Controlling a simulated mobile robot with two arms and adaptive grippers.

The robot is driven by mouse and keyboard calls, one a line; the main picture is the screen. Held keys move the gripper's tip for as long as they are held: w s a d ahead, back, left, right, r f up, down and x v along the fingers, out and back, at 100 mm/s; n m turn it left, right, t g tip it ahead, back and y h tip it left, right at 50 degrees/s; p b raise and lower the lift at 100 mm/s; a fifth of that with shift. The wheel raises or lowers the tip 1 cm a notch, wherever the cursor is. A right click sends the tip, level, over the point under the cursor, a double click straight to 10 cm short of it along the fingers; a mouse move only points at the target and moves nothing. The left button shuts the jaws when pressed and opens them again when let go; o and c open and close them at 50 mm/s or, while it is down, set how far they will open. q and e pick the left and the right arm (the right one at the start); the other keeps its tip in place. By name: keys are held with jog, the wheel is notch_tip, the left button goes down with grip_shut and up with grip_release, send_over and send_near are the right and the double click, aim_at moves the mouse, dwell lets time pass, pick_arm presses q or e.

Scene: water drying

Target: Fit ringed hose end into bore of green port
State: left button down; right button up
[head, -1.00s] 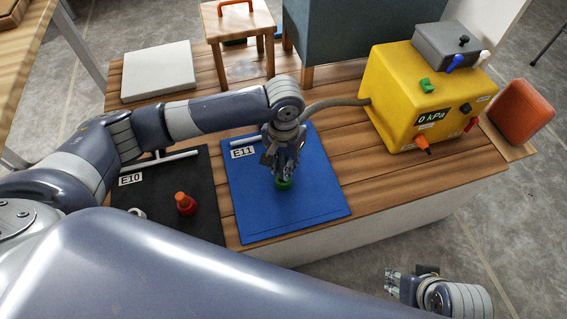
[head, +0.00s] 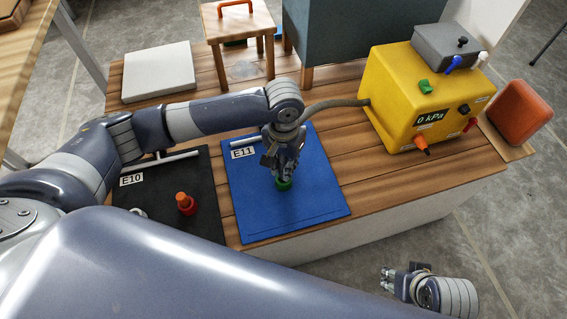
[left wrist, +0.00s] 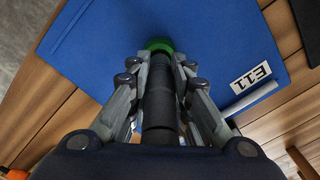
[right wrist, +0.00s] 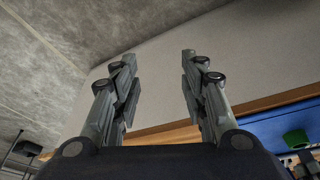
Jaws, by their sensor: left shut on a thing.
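The green port (head: 284,184) stands on the blue E11 mat, mostly covered by my left gripper (head: 283,174). It also shows in the left wrist view (left wrist: 158,45) and at the right edge of the right wrist view (right wrist: 297,140). My left gripper is shut on the dark hose end (left wrist: 158,105), which lies between its fingers and points at the port. The tip meets the green rim in the picture, but I cannot tell whether it is in the bore or just above. The ring on the hose is not clear. My right gripper (right wrist: 152,62) is open and empty.
The grey hose (head: 335,103) runs from the yellow pump box (head: 385,95), whose display reads 0 kPa, to my left wrist. A black E10 mat (head: 150,195) with a red-orange fitting (head: 186,204) lies left of the blue mat (head: 325,200). The blue mat's front is clear.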

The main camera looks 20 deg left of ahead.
pick_arm(q)
jog(key=shift+p, duration=0.45)
pick_arm(e)
jog(key=shift+s+x, duration=0.2)
jog(key=shift+x, duration=1.55)
jog(key=shift+f, duration=0.1)
jog(key=shift+s, duration=0.2)
pick_arm(q)
jog(key=shift+p, duration=0.75)
pick_arm(e)
jog(key=shift+s+x, duration=0.2)
jog(key=shift+x, duration=0.6)
jog(key=shift+s+x, duration=0.2)
jog(key=shift+x, duration=0.65)
jog(key=shift+s+x, duration=0.2)
jog(key=shift+x, duration=0.6)
jog(key=shift+s+a+f, duration=0.1)
jog(key=shift+f, duration=0.4)
